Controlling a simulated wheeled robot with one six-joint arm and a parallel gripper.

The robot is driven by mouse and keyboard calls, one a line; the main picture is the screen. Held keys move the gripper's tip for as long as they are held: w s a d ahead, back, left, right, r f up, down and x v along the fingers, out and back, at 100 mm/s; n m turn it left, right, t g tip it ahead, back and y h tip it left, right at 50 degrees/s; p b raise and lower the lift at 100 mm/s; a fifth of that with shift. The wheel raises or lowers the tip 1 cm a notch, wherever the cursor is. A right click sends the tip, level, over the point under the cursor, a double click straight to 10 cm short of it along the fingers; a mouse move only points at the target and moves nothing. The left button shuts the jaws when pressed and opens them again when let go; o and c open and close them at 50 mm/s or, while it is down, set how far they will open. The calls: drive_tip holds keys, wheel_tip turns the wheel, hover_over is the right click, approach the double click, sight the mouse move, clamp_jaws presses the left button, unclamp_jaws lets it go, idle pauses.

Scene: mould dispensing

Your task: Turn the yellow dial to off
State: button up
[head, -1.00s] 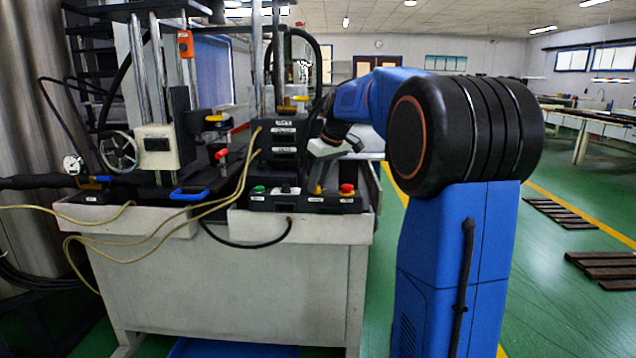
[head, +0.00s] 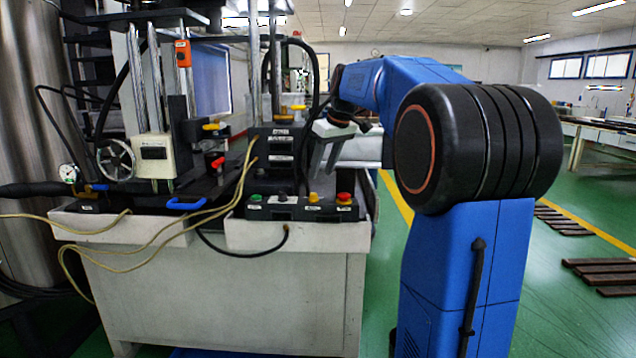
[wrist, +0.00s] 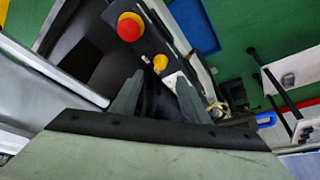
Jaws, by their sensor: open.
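The yellow dial (head: 314,198) sits on the sloped black control panel at the front right of the bench, between a dark knob and the red button. The wrist view also shows the yellow dial (wrist: 160,63), just beyond my fingertips. Its pointing direction is too small to read. My gripper (head: 322,171) is above the dial with its fingers pointing down, open and empty. In the wrist view my gripper (wrist: 158,90) has its two fingers apart, with a gap visible between them and the dial.
A red button (head: 344,198) stands close right of the dial. A green button (head: 256,198) and a dark knob (head: 282,197) are to its left. A black labelled block (head: 280,150) rises behind the panel. Pale hoses (head: 215,205) hang at the left.

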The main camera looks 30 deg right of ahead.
drive_tip(key=v, duration=0.9)
drive_tip(key=s+a+f+m, duration=0.1)
drive_tip(key=s+a+f, duration=1.1)
drive_tip(key=s+a, duration=0.25)
drive_tip(key=s+a+f, duration=0.3)
drive_tip(key=s+f, duration=0.6)
drive_tip(key=f, duration=0.1)
drive_tip(key=s+a+f+m+h, duration=0.1)
drive_tip(key=s+a+f, duration=0.2)
drive_tip(key=s+f, duration=0.6)
drive_tip(key=shift+f, duration=0.75)
drive_tip(key=shift+s, duration=0.1)
